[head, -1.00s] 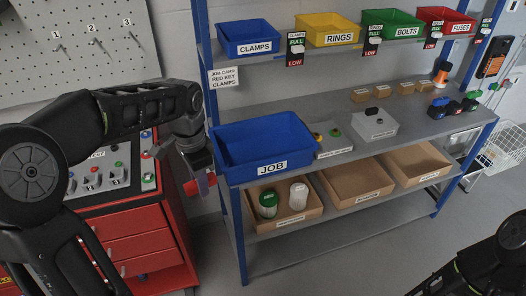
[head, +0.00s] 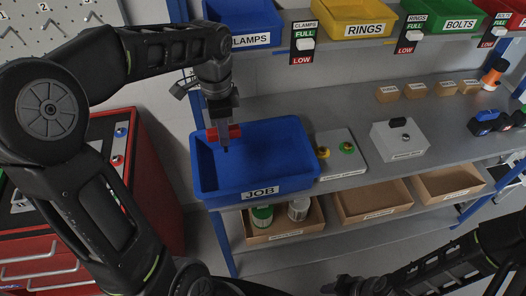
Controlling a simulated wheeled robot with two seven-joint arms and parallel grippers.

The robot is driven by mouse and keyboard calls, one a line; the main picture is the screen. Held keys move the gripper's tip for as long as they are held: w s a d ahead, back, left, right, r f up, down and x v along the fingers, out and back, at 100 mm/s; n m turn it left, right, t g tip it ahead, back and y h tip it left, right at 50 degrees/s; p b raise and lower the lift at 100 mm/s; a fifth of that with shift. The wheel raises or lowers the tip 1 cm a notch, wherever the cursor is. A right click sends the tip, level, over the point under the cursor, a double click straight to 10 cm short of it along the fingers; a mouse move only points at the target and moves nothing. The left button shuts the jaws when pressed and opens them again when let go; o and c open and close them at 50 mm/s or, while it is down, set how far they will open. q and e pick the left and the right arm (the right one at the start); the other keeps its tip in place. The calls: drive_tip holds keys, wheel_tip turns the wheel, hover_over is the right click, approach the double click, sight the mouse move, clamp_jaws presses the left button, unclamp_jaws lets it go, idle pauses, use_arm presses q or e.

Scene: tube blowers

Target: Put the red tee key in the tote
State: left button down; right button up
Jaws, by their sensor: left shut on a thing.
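My left gripper (head: 223,130) is shut on the red tee key (head: 234,131), with the key's red bar showing at the fingertips. It hangs over the left part of the blue tote (head: 262,192) marked JOB. The key looks above the tote floor, but its exact height is hard to tell. The tote stands on the left end of the grey shelf and looks empty inside. My right arm is low at the right; its gripper (head: 342,286) is at the bottom edge, dark and partly cut off, and its jaws are unclear.
Right of the tote are a button box (head: 338,152) and a white box (head: 399,138). Blue CLAMPS (head: 236,15) and yellow RINGS (head: 364,14) bins sit on the upper shelf. Cardboard trays (head: 372,203) stand below. A red cabinet (head: 112,170) is at the left.

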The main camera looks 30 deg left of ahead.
sight(225, 148)
use_arm(q)
drive_tip(key=shift+s+r, duration=0.1)
drive_tip(key=shift+s, duration=0.15)
drive_tip(key=shift+f, duration=3.15)
drive_tip(key=shift+f+p, duration=0.4)
drive_tip(key=shift+f, duration=1.5)
drive_tip(key=shift+f, duration=0.1)
drive_tip(key=c, duration=1.2)
unclamp_jaws()
